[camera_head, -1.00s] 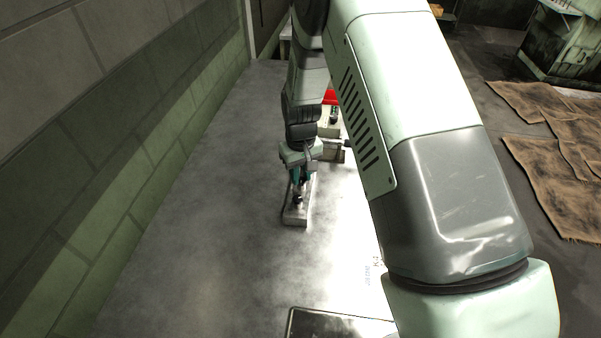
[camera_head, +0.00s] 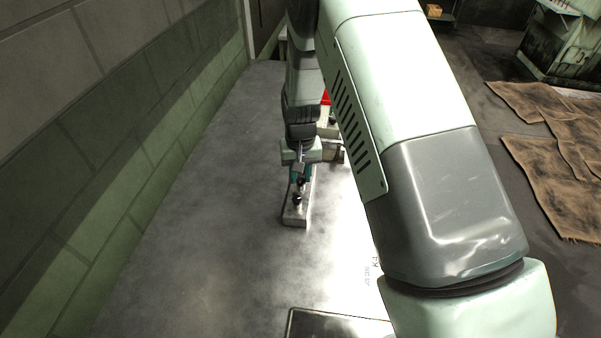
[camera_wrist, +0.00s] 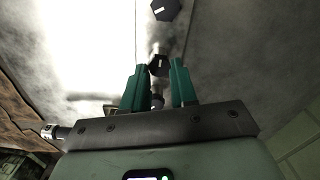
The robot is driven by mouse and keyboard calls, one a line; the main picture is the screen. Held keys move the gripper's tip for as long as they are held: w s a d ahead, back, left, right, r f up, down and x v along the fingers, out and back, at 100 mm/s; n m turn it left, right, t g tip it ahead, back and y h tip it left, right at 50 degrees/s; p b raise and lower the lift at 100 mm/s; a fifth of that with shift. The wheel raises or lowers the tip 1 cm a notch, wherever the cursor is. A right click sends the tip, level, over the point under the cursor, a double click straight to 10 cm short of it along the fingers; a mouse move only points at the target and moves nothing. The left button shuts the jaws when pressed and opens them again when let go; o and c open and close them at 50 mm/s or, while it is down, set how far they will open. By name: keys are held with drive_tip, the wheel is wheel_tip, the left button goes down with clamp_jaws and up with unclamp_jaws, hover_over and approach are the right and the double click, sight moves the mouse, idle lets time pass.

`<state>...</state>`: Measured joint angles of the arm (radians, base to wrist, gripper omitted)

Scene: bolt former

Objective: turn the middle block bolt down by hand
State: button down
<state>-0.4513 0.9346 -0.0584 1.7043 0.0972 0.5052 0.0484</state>
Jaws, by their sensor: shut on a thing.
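The metal block (camera_head: 294,220) lies on the grey bench, long and narrow, with dark hex-headed bolts in a row. My gripper (camera_head: 300,178) points down over it, hiding most of the block's far part. In the wrist view, the teal fingers of my gripper (camera_wrist: 158,72) are on either side of the dark middle bolt (camera_wrist: 158,65), shut on its head. One end bolt (camera_wrist: 164,10) stands clear beyond the fingertips; it also shows in the head view (camera_head: 297,199). Another dark bolt (camera_wrist: 157,101) shows between the fingers nearer the palm, partly hidden.
The bench top (camera_head: 200,240) is clear left of and in front of the block. A dark tray or plate (camera_head: 335,325) lies at the front edge. A red item (camera_head: 326,97) and a metal fixture stand behind the gripper. A brick wall (camera_head: 100,190) runs along the left.

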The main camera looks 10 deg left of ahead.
sight(300, 180)
idle(0.6)
drive_tip(key=c, duration=0.9)
unclamp_jaws()
wheel_tip(300, 180, up, 11)
drive_tip(key=shift+f, duration=0.1)
